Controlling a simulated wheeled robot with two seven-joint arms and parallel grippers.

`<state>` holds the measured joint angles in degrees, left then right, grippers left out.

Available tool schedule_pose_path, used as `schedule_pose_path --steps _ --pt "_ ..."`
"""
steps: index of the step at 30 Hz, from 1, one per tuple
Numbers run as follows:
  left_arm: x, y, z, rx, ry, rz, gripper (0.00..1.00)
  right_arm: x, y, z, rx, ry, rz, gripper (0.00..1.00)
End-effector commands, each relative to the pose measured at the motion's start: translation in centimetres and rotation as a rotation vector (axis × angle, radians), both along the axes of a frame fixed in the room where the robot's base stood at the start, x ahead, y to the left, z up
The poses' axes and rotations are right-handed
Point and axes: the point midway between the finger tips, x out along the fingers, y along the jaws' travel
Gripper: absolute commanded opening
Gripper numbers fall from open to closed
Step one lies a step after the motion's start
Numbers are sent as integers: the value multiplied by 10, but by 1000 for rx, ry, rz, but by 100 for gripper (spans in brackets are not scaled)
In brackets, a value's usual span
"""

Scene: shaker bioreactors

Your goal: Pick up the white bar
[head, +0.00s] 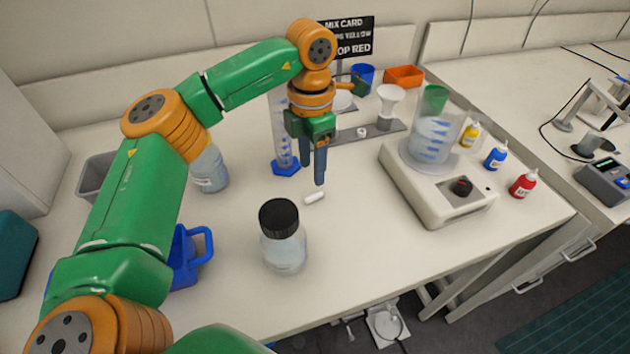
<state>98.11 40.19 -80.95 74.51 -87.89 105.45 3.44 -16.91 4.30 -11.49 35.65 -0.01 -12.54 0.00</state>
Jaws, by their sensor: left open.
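The small white bar (314,198) lies flat on the white bench top, behind and to the right of a clear jar with a black lid. My left gripper (314,180) points down just above and behind the bar, its dark blue fingers apart from it with nothing between them. It is open. My right gripper is not in view.
The black-lidded jar (284,240) stands close to the bar. A graduated cylinder (283,140) with a blue base stands behind the gripper. A stirrer plate (440,192) with a beaker (437,130) is to the right. The bench front right is clear.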

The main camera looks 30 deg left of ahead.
Motion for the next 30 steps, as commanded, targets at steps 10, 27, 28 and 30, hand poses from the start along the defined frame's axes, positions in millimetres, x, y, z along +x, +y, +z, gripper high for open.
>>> schedule_pose_path --steps 10,27,28,30 --pt "0 2 -57 -1 5 -1 54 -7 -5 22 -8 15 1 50" --pt "1 1 -65 -3 2 -1 0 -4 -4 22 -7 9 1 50" --pt "1 1 -65 -3 2 -1 0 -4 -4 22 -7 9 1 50" --pt "1 1 -65 -3 2 -1 0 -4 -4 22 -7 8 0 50"
